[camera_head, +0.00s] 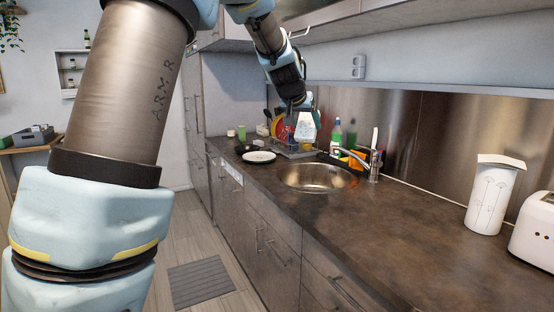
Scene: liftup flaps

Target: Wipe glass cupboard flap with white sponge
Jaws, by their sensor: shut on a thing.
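My gripper (301,106) is at the end of my arm in the upper middle of the head view, above the far part of the counter. It is shut on a small pale block, which looks like the white sponge (305,127). The fingertips are small and partly hidden. The wall cupboards (345,27) run along the top right, above and to the right of my gripper. Only their undersides and lower front edges show. I cannot tell which part is the glass flap. The sponge looks apart from the cupboards.
The near counter is clear.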

